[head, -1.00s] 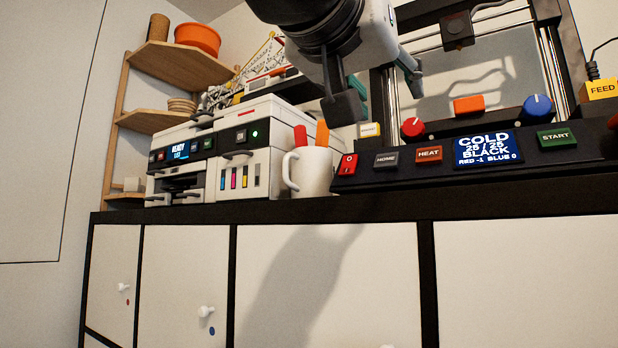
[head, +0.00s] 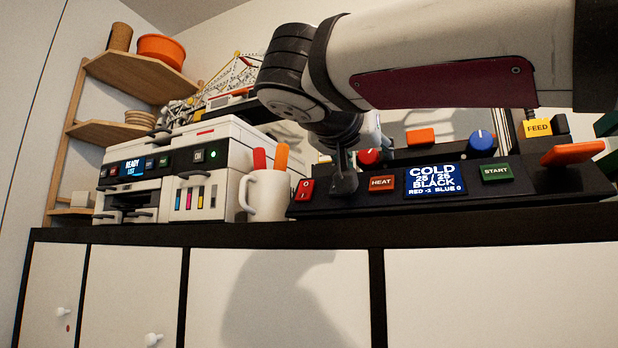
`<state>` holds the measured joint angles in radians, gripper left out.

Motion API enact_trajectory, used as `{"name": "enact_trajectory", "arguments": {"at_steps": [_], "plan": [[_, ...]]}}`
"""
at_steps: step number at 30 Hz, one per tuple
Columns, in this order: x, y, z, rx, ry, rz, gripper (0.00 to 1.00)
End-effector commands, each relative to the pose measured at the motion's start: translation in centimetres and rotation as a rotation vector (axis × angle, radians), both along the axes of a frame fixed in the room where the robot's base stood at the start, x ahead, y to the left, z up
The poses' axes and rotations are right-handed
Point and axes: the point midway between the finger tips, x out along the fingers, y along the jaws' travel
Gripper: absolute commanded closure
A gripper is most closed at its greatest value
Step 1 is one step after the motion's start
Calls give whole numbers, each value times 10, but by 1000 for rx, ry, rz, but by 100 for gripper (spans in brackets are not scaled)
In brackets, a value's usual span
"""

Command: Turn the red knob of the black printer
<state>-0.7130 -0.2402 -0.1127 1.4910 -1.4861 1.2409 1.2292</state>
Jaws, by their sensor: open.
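The red knob (head: 369,157) stands on the panel's upper left, partly hidden by my gripper. The blue knob (head: 481,140) is farther right. My gripper (head: 358,162) is open, pointing down at the red knob. One dark finger is in front and left of the knob, covering the HOME button. The other finger is mostly hidden, and I cannot tell whether either touches the knob.
A white mug (head: 268,196) with orange and red handles stands just left of the panel. A white printer (head: 213,160) is beyond it. An orange block (head: 420,136) sits behind the screen. My arm hides much of the black printer's upper part.

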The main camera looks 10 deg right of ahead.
Motion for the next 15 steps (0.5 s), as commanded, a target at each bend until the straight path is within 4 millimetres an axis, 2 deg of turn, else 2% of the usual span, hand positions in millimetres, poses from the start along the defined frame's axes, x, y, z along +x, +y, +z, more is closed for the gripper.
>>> {"name": "enact_trajectory", "arguments": {"at_steps": [8,14,15], "plan": [[1,-1,0,0,0,0,53],[1,-1,0,-1,1,0,96],[1,-1,0,-1,1,0,100]]}}
